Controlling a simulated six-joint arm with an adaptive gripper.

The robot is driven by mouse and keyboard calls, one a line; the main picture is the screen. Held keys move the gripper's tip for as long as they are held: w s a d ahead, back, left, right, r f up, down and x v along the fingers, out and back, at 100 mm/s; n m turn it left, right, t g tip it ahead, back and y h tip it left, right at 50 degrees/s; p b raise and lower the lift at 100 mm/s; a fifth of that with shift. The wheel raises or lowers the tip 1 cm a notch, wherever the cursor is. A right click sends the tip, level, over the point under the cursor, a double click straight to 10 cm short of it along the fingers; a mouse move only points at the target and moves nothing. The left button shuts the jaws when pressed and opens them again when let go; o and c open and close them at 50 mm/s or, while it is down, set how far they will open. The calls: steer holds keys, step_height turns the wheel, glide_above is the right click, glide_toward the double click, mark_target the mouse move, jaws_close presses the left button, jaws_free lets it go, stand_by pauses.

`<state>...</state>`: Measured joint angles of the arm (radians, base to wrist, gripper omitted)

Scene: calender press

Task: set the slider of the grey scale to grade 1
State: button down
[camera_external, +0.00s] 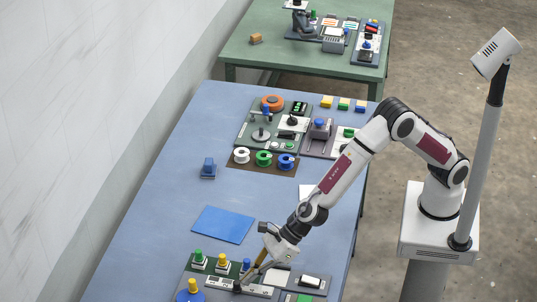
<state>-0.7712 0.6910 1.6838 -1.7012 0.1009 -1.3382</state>
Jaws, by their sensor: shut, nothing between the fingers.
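A pale strip (257,291) on the dark green panel at the bottom of the view looks like the grey scale. A small dark block at its left part, by the fingertips, may be its slider; it is too small to be sure. The grade marks cannot be read. My gripper (240,286) points down and to the left, shut, with its tips at or just above this dark block. Whether they touch it cannot be told. Nothing shows held between the fingers.
Green and yellow buttons (222,262) stand behind the strip, and a larger blue-and-yellow knob (190,292) stands left of it. A grey module (310,283) lies to the right. A flat blue sheet (222,224) lies behind on the blue table (150,240), with free room around it.

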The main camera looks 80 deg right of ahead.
steer(key=shift+s+d, duration=0.6)
steer(key=shift+s, duration=0.2)
stand_by(0.4)
steer(key=shift+s+d, duration=0.45)
steer(key=shift+s, duration=0.15)
steer(key=shift+s+d+r, duration=0.1)
steer(key=shift+s+d, duration=0.1)
steer(key=shift+s, duration=0.1)
steer(key=v, duration=0.9)
steer(key=shift+s+d+r, duration=0.15)
steer(key=shift+s+r, duration=0.05)
stand_by(0.7)
